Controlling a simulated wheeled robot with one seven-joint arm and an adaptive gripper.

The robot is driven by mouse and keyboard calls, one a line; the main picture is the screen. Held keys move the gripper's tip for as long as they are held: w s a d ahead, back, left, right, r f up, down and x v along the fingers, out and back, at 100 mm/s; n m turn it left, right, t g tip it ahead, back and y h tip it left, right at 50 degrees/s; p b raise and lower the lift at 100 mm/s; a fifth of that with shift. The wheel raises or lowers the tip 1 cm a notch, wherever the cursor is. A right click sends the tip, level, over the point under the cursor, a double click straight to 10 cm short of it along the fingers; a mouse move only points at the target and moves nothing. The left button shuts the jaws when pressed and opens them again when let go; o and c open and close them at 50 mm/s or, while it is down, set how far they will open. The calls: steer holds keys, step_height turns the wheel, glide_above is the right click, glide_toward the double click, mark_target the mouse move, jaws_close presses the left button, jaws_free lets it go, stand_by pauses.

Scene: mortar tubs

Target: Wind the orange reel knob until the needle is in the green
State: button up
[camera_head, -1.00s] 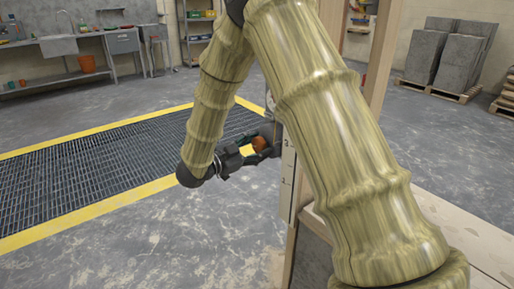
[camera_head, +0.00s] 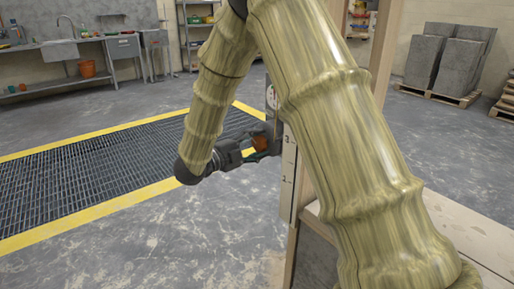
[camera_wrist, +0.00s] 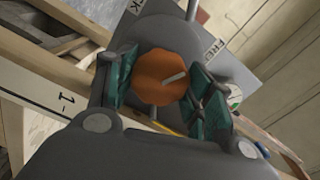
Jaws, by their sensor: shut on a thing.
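The orange reel knob (camera_wrist: 160,78) is in the middle of the wrist view, with a scalloped edge and a pale pointer line aimed to the upper right. It sits on a grey round housing (camera_wrist: 172,32). My gripper (camera_wrist: 160,88) is shut on the knob, with one green-padded finger on each side. In the head view the knob (camera_head: 261,143) shows as a small orange patch between the fingers of my gripper (camera_head: 262,146). A pale round dial (camera_wrist: 235,96) is partly hidden behind the right finger. I cannot make out its needle or a green zone.
A wooden post with a numbered strip (camera_head: 288,175) stands right beside the gripper. A wooden bench top (camera_head: 470,235) is at the lower right. A yellow-edged floor grate (camera_head: 90,180) lies to the left. Plates lettered in black (camera_wrist: 218,52) flank the housing.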

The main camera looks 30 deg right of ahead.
steer(key=shift+m, duration=0.3)
steer(key=o, duration=1)
steer(key=shift+o, duration=0.2)
steer(key=a, duration=1.2)
steer(key=shift+s, duration=0.45)
